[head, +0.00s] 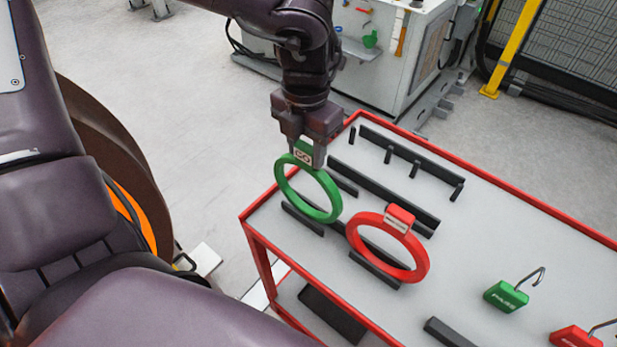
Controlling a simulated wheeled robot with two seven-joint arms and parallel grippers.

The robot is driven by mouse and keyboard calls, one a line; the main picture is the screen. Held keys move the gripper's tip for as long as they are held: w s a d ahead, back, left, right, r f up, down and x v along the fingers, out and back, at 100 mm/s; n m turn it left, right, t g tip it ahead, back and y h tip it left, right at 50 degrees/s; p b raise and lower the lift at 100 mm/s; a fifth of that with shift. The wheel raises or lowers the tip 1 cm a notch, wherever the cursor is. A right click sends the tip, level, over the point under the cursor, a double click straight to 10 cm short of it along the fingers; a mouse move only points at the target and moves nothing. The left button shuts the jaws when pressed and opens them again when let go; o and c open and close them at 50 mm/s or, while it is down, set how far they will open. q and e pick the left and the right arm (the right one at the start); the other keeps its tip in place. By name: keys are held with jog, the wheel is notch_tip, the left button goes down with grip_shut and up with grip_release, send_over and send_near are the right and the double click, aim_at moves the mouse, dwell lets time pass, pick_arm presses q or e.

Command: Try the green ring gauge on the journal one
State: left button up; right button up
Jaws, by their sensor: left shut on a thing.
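The green ring gauge (333,213) is upright near the left corner of the red-edged table, with a white "GO" label on its top block. My left gripper (305,152) comes down from above and is shut on the block of the green ring gauge. The ring's lower edge is close to a black slotted holder (302,219); I cannot tell whether it touches. The right gripper is not in view. A large brown wheel (112,140) with an orange inner face shows at the left, partly hidden behind my own arm. The journal cannot be made out.
A red ring gauge (424,262) stands in black rails just right of the green one. A grey cabinet (400,75) and a yellow-posted fence (512,45) stand behind.

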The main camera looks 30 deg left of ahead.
pick_arm(q)
jog(key=shift+r+p, duration=0.75)
jog(key=shift+r, duration=0.65)
jog(key=shift+r+p, duration=1.25)
jog(key=shift+r, duration=0.55)
jog(key=shift+f, duration=0.1)
jog(key=shift+f+b, duration=0.55)
jog(key=shift+f, duration=0.05)
notch_tip(320, 180, down, 6)
jog(key=b, duration=0.4)
jog(key=shift+f, duration=0.25)
jog(key=shift+r, duration=0.1)
